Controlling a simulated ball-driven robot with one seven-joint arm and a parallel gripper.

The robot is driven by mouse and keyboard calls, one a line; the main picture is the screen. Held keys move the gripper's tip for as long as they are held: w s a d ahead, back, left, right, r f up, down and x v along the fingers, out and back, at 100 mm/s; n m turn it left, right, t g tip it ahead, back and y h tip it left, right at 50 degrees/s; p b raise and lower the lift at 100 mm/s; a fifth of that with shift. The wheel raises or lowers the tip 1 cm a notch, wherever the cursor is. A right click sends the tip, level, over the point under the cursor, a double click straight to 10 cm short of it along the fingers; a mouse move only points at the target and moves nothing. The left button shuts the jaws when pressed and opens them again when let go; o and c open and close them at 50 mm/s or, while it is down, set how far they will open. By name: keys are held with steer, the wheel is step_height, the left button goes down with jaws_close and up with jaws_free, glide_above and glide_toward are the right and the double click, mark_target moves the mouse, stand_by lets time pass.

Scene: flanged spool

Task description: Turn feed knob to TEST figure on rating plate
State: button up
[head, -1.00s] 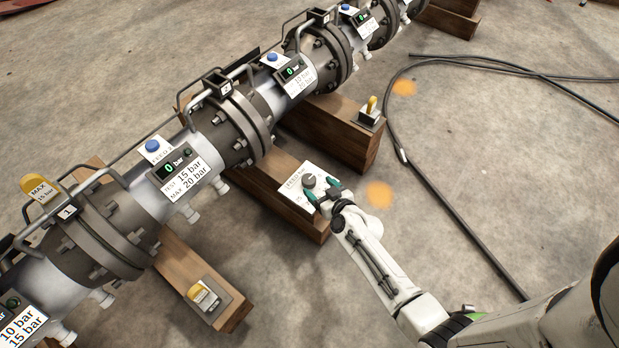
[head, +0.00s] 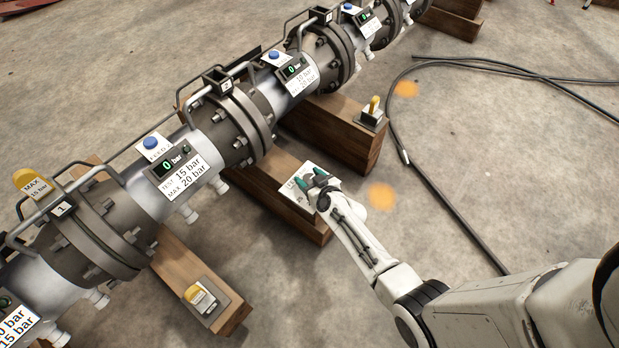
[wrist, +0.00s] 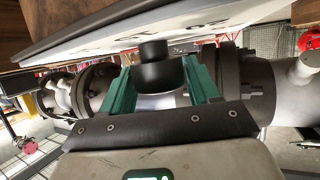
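The feed knob is a dark cylinder (wrist: 155,66) on a white panel (wrist: 190,30) in the wrist view. In the head view the panel (head: 294,187) sits on a wooden block, and my gripper hides the knob. My gripper (head: 312,181) is at the panel, its green fingers apart. In the wrist view my gripper (wrist: 160,85) has one finger on each side of the knob, with a visible gap on the left and a narrower one on the right. The rating plate (head: 188,178) on the pipe reads TEST 15 bar, MAX 20 bar. The display (head: 170,162) above it reads 0 bar.
A flanged pipe (head: 135,205) with handles runs diagonally on wooden blocks (head: 345,135). A yellow-handled switch (head: 372,112) and another yellow switch (head: 203,298) sit on blocks. A black hose (head: 455,215) lies on the floor to the right.

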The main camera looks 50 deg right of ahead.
steer(key=c, duration=0.6)
steer(key=shift+c, duration=0.2)
